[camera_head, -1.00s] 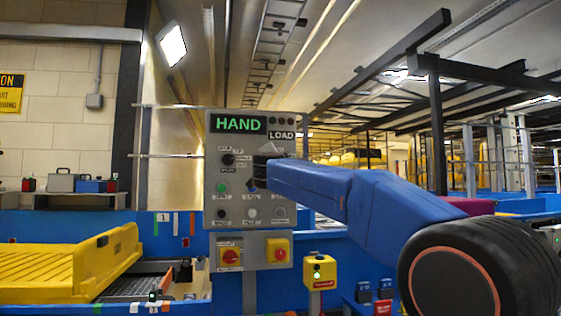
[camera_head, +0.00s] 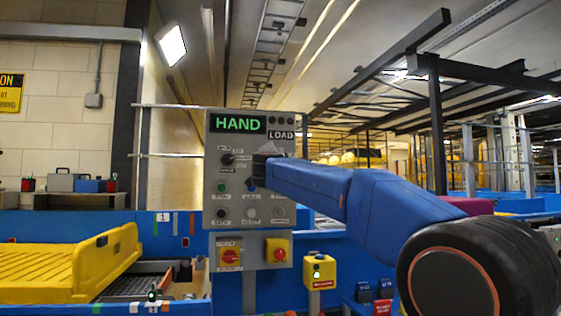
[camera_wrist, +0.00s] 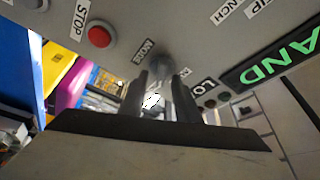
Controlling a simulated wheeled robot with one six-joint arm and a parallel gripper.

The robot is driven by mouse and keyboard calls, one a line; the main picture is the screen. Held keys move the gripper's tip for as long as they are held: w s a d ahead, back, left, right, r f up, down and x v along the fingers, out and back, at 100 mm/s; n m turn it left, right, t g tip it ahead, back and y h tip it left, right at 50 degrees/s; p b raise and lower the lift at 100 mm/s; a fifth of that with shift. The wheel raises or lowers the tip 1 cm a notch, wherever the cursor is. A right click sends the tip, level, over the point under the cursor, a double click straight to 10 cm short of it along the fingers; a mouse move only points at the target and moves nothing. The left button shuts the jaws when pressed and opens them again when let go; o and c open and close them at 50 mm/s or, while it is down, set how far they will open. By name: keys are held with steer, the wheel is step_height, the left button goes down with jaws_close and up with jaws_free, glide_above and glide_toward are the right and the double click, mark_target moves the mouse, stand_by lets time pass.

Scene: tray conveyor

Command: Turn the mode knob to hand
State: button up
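The grey control panel (camera_head: 212,208) stands ahead, with a lit green HAND display (camera_head: 238,123). My gripper (camera_head: 258,168) is at the panel's right half, below the LOAD sign, and hides part of it. In the wrist view my gripper (camera_wrist: 163,76) has its two dark fingers apart. A blurred grey knob (camera_wrist: 161,65), beside a label reading MODE, shows between and just beyond the fingertips. Contact with it cannot be made out. In the head view this knob is hidden behind my gripper, so its pointer direction cannot be read.
A second black knob (camera_head: 228,159) sits left of my gripper. A red stop button (camera_wrist: 100,35) is close by in the wrist view. A yellow tray (camera_head: 90,262) lies on the conveyor at left.

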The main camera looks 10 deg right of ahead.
steer(key=v, duration=1.7)
steer(key=shift+s, duration=0.2)
steer(key=shift+s+d, duration=0.1)
steer(key=s+f+n+g+y, duration=0.2)
steer(key=s+f+n+y, duration=0.3)
steer(key=f, duration=0.5)
steer(key=s+d+f+n+g+y, duration=0.1)
steer(key=s+f+n+g+y, duration=0.15)
steer(key=s+f+n, duration=0.6)
steer(key=s+f+n+g+y, duration=0.2)
steer(key=s+f+n+y, duration=0.15)
steer(key=f, duration=0.75)
steer(key=s+d+f+g+h, duration=0.2)
steer(key=s+d+f+g, duration=0.2)
steer(key=s+f, duration=0.7)
steer(key=s+d+f+g+h, duration=0.2)
steer(key=s+d+f+g, duration=0.1)
steer(key=s+d+f, duration=0.5)
steer(key=s+f, duration=0.3)
steer(key=f, duration=0.3)
steer(key=shift+s+f+g, duration=0.3)
steer(key=shift+g, duration=0.05)
